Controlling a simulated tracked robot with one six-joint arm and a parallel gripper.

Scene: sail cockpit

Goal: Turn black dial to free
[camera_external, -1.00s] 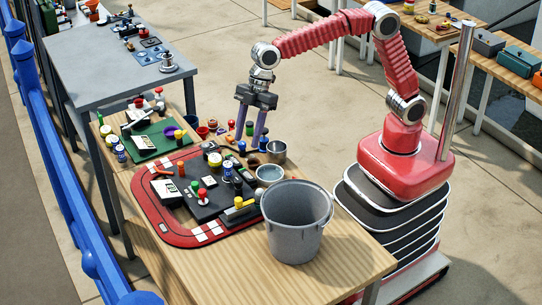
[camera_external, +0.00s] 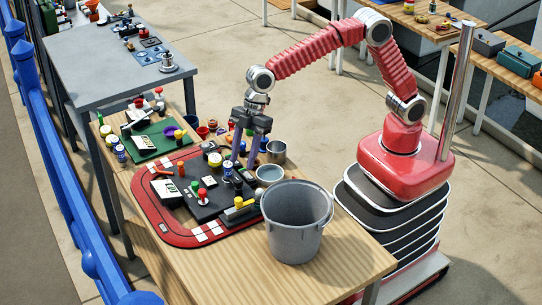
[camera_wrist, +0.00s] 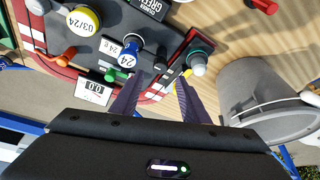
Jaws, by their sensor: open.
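A black control panel (camera_external: 205,209) with several knobs lies inside a red-and-white bordered mat (camera_external: 151,216) on the wooden table. In the wrist view, a small dark knob (camera_wrist: 160,63) stands on the panel just beyond the gap between my fingertips; it looks like the black dial, but its markings cannot be read. My gripper (camera_external: 243,161) is open and points down over the panel's far right part. Its two purple fingers (camera_wrist: 160,78) hold nothing. The fingers partly hide the knobs behind them in the outside view.
Close by are a blue-topped cylinder marked 24 (camera_wrist: 129,56), a yellow-topped one marked 03/24 (camera_wrist: 83,20) and a grey-topped knob (camera_wrist: 197,63). A tall grey bucket (camera_external: 296,224) stands at the right. A metal cup (camera_external: 276,151) and several small objects crowd the far side.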

